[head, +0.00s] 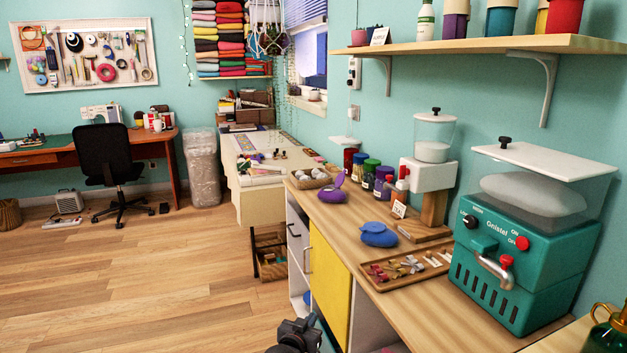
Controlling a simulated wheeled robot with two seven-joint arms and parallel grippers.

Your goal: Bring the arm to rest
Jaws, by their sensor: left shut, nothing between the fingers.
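My left gripper (298,334) shows as a dark shape at the bottom edge, a little left of the picture's middle. It is low, in front of the cabinet under the wooden counter (345,225). It is shut and empty, apart from the things on the counter. Most of my left arm is below the picture. My right gripper is out of view.
A teal machine (530,240), a white dispenser (430,175), a wooden tray (405,270), a blue pouch (378,235) and a purple pouch (317,190) stand on the counter. A yellow cabinet door (330,285) is below. The wooden floor (150,280) at left is clear.

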